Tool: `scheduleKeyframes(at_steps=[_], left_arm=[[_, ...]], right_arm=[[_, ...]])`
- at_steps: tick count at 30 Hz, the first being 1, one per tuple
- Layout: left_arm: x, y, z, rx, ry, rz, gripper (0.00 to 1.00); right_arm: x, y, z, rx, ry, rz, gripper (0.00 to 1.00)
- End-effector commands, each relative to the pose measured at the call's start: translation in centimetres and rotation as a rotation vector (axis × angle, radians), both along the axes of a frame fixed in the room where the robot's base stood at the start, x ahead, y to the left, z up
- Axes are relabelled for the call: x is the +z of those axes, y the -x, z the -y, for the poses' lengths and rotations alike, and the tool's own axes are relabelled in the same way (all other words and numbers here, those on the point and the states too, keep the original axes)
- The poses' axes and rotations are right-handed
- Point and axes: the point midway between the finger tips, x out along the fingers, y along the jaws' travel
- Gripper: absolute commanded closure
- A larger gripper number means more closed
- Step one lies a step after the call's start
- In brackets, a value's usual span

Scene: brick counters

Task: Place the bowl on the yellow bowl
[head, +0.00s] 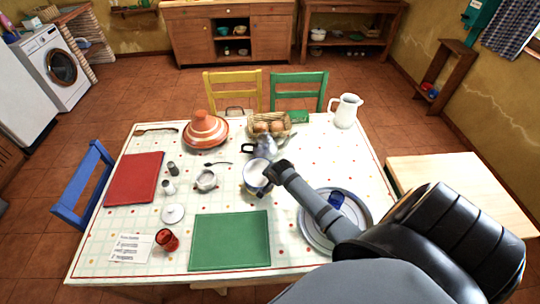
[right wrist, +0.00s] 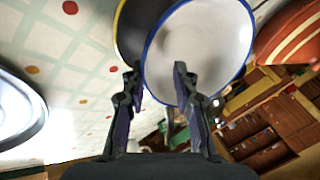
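A white bowl with a blue rim (head: 256,174) is near the middle of the table. In the right wrist view the white bowl (right wrist: 205,40) fills the upper middle. A dark round shape with a yellow rim (right wrist: 131,32), probably the yellow bowl, shows partly behind it; the white bowl hides the rest. I cannot make it out clearly in the head view. My right gripper (right wrist: 157,78) has its fingers apart, with the white bowl's near rim passing between them; I cannot tell whether they touch it. My left gripper is not in view.
A plate with a blue item (head: 336,200) lies under my right forearm. The green mat (head: 230,241) in front is bare.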

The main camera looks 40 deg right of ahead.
Motion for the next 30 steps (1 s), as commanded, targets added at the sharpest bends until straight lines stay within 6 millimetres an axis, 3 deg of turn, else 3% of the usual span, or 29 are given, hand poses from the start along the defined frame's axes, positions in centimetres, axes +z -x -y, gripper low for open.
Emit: scheduleKeyframes(at_steps=[5,18,22,30], left_arm=[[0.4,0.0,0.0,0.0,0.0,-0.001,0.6],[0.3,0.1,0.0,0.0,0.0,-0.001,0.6],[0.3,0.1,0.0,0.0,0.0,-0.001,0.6],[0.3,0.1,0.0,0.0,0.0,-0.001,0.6]], right_arm=[[1.5,0.2,0.0,0.001,0.001,0.002,0.72],[9.8,5.4,-1.6,0.001,0.002,0.001,0.72],[10.9,6.0,-1.8,0.001,0.001,0.001,0.72],[11.1,6.2,-1.9,-0.001,-0.001,0.0,0.72]])
